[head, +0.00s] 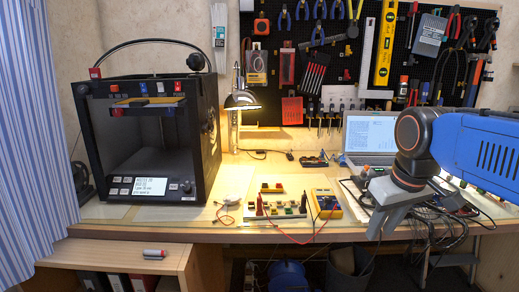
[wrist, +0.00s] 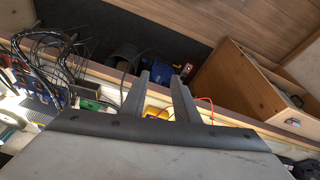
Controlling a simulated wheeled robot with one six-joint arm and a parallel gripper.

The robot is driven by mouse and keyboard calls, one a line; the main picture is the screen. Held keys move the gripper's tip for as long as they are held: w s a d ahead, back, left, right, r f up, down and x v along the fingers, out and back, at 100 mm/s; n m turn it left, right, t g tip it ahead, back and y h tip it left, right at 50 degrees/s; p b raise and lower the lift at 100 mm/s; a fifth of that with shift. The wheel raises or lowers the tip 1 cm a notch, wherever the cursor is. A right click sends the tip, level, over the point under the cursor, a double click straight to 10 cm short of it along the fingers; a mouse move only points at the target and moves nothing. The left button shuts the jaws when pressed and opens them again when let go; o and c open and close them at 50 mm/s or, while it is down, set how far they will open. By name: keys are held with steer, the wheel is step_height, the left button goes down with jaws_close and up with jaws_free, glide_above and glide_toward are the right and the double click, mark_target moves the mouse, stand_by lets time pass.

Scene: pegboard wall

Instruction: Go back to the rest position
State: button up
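My gripper (head: 384,222) hangs near the front edge of the workbench at the right, with its fingers pointing down. In the wrist view my gripper (wrist: 160,76) shows two grey fingers with a clear gap between them. It is open and nothing is held in it. A yellow-framed meter (head: 326,204) lies on the bench to the left of my gripper. Part of something yellow (wrist: 156,112) shows between the fingers, beyond them. A white board with small modules (head: 283,211) and red probes lies left of the meter, with a red wire running between.
A black 3D printer (head: 147,140) stands at the left on the bench. A laptop (head: 380,131) and a tangle of dark cables (head: 425,222) lie around my arm. A lamp (head: 241,99) stands at the back. Tools hang on the pegboard (head: 343,62). A wooden cabinet (wrist: 238,85) stands below.

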steer(key=s+d+f+m+t, duration=0.1)
steer(key=s+f+m, duration=0.1)
steer(key=s+f, duration=0.8)
steer(key=shift+s+d+f+m+t, duration=0.15)
steer(key=shift+f+m+t, duration=0.15)
steer(key=shift+f, duration=0.5)
